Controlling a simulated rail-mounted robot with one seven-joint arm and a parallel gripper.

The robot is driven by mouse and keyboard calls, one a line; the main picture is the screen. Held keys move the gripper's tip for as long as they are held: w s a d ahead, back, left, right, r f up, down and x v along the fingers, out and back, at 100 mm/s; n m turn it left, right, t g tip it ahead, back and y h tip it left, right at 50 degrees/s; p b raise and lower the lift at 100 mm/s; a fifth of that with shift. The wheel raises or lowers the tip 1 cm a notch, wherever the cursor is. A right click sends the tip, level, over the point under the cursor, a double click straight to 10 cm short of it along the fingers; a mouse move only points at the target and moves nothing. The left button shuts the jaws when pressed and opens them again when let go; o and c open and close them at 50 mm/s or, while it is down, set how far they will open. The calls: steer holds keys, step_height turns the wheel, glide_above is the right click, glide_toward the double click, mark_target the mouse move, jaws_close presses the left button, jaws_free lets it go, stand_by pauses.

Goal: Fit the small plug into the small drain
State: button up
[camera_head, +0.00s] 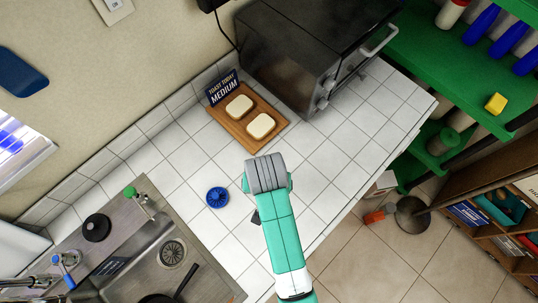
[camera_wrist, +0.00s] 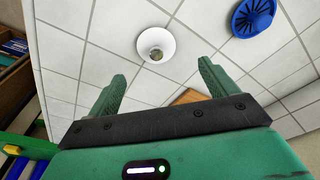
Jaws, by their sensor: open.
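A small round white piece with a greyish centre (camera_wrist: 156,45), which looks like the small plug, lies on the white tiled counter in the wrist view. My arm hides it in the head view. My gripper (camera_wrist: 161,70) is open and empty, its two green fingers apart with the white piece seen just beyond the gap between their tips. In the head view the arm hides most of the gripper. A round slotted drain (camera_head: 172,253) shows in the steel sink at lower left; I cannot tell whether it is the small drain.
A blue slotted disc (camera_head: 217,197) lies on the counter, also in the wrist view (camera_wrist: 254,17). A black round piece (camera_head: 96,227) sits on the sink deck. A wooden board (camera_head: 220,133) with bread and a toaster oven (camera_head: 300,60) stand behind. A dark pan lies in the sink.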

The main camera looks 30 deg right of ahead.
steer(key=shift+w+f, duration=0.1)
steer(key=shift+f, duration=1.15)
steer(key=f, duration=0.3)
steer(key=d+f, duration=0.1)
steer(key=f, duration=0.1)
steer(key=shift+w, duration=0.1)
steer(key=c, duration=1.1)
steer(key=shift+r, duration=0.1)
steer(key=shift+c, duration=0.2)
steer(key=shift+r, duration=0.25)
steer(key=r, duration=0.2)
steer(key=shift+s+a+r, duration=0.2)
steer(key=shift+s+r, duration=0.05)
steer(key=shift+r, duration=0.15)
steer(key=s+a, duration=0.2)
steer(key=s, duration=0.2)
steer(key=s+a+r, duration=0.1)
steer(key=s+a, duration=0.1)
steer(key=s, duration=0.3)
steer(key=s+a+b, duration=0.1)
steer(key=s+a, duration=0.2)
steer(key=s, duration=0.1)
steer(key=shift+s+r, duration=0.25)
steer(key=shift+s, duration=0.1)
steer(key=shift+w, duration=0.15)
